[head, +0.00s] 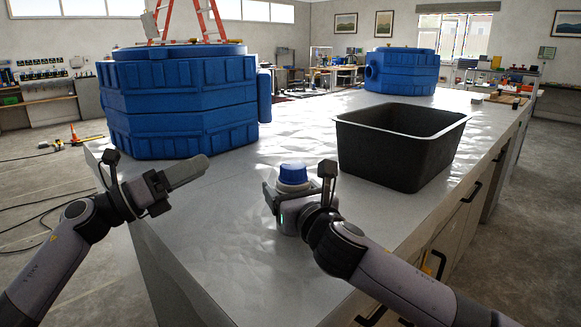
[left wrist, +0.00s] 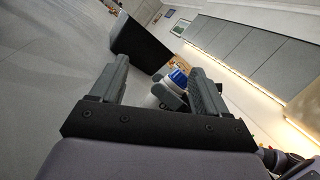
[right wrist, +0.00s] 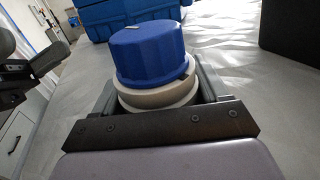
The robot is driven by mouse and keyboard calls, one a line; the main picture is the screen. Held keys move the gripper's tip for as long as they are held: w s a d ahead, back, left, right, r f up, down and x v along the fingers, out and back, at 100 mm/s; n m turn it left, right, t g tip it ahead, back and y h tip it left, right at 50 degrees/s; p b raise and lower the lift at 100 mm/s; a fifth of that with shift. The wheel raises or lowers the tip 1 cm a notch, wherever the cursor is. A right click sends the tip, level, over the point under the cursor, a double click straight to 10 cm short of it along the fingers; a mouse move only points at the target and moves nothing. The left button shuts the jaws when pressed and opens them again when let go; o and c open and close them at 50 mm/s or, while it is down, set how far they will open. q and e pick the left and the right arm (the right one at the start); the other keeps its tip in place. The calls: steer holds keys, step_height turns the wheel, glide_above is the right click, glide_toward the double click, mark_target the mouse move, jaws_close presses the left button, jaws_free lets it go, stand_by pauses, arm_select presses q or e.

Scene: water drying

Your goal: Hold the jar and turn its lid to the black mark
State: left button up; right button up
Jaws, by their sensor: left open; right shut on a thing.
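The jar has a pale body (right wrist: 158,98) and a ribbed blue lid (right wrist: 147,55). It stands upright near the counter's front edge; the lid also shows in the head view (head: 293,174). A light mark (right wrist: 131,29) shows on the lid's top. A dark line (right wrist: 186,82) shows on the pale collar at right; I cannot tell whether it is the black mark. My right gripper (head: 285,200) is shut on the jar's body, below the lid. My left gripper (head: 192,172) is open and empty, left of the jar and apart from it. The jar's far side is hidden.
A black open bin (head: 395,160) stands on the pale counter (head: 250,215) behind and right of the jar. A large blue tank (head: 180,105) stands at the back left, another (head: 402,72) farther back. The counter between left gripper and jar is clear.

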mark_target(290, 165)
arm_select(q)
steer(key=d+m+g, duration=0.2)
steer(key=d+m, duration=0.1)
steer(key=d, duration=0.3)
steer(key=d+m+g, duration=0.2)
steer(key=d+m, duration=0.1)
steer(key=d, duration=0.3)
steer(key=d+m+g, duration=0.2)
steer(key=d+m, duration=0.1)
steer(key=d, duration=0.3)
steer(key=shift+r+m, duration=0.35)
steer(key=shift+m, duration=0.05)
steer(key=c, duration=1)
steer(key=shift+o, duration=0.2)
steer(key=shift+w+g, duration=0.1)
steer(key=shift+g, duration=0.3)
